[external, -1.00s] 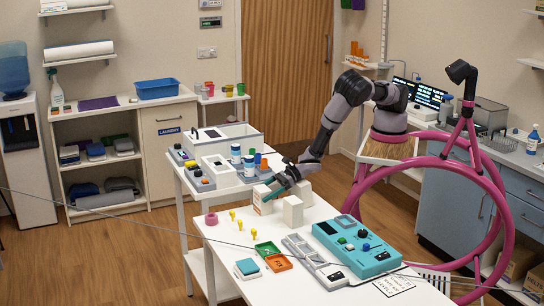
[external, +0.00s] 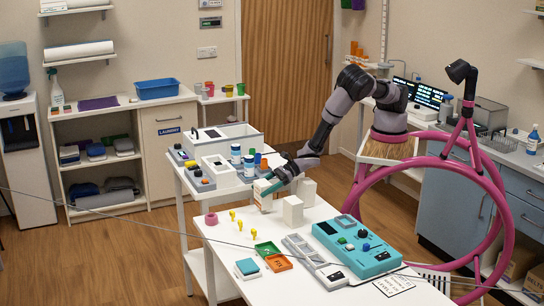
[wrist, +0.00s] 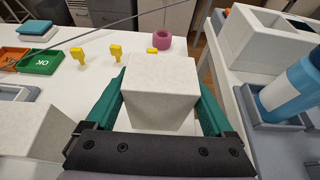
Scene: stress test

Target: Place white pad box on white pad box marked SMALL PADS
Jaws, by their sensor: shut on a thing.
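My gripper (external: 271,187) has teal fingers and is shut on a white pad box (external: 263,201). In the wrist view the held box (wrist: 160,78) sits upright between both fingers; the external view is too coarse to tell any gap below it. A second white box (external: 292,211) stands just to the right and nearer the front, and its edge shows at lower left in the wrist view (wrist: 35,142). A third white box (external: 306,191) stands behind it. I cannot read a SMALL PADS marking on any of them.
A pink tape ring (external: 211,219) and several yellow pegs (external: 238,225) lie left of the boxes. Green (external: 266,249) and orange (external: 279,262) trays and a teal device (external: 357,247) are nearer the front. Blue-white bottles (external: 249,165) stand on the adjoining side table.

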